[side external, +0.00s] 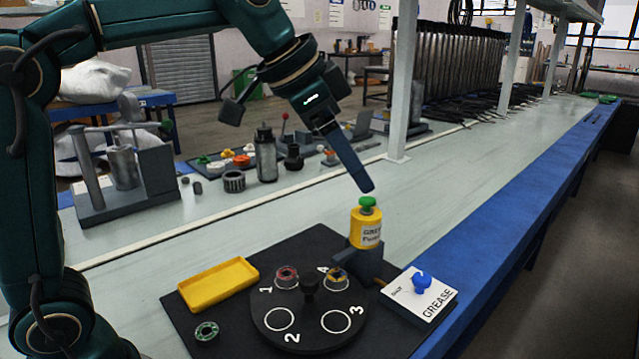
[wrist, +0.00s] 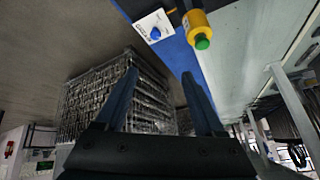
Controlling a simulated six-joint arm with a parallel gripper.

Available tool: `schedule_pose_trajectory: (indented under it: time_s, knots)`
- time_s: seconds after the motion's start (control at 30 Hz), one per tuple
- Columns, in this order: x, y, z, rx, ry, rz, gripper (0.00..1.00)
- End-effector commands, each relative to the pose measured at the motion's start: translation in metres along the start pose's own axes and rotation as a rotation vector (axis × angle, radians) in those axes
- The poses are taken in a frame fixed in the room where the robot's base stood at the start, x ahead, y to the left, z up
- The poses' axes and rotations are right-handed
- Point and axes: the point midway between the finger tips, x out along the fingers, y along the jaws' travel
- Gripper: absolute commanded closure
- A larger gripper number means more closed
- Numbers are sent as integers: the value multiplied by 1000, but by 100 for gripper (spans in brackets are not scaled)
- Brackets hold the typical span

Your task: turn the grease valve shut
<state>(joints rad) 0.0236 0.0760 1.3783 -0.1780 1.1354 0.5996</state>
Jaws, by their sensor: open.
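The grease valve is a blue knob (side external: 421,283) on a white plate marked GREASE (side external: 432,306), at the right front of the black board. It also shows in the wrist view as a blue knob (wrist: 155,34) at the top. A yellow grease pump (side external: 366,230) with a green button (side external: 368,204) stands behind and left of the valve. My gripper (side external: 366,187) is in the air just above the green button, tilted down, apart from the valve. In the wrist view its two fingers (wrist: 160,95) are spread with nothing between them.
A black turntable (side external: 309,343) with numbered places holds small parts at 1 and 4. A yellow tray (side external: 218,284) and a green-rimmed ring (side external: 206,331) lie left of it. A white post (side external: 402,80) rises behind my gripper. The bench's blue edge (side external: 505,270) runs right of the valve.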

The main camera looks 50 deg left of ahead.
Motion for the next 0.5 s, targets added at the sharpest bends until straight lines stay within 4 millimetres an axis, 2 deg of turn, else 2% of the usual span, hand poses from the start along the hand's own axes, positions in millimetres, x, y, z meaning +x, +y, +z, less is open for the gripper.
schedule_pose_trajectory:
  time_s: [0.1, 0.23, 0.37, 0.5]
  knots:
    - [30, -9, -22, 57, -8, 39, 29]
    - [66, -15, -37, 110, -16, 80, 29]
    - [108, -17, -43, 149, -32, 124, 29]
    - [153, -15, -38, 161, -61, 168, 29]
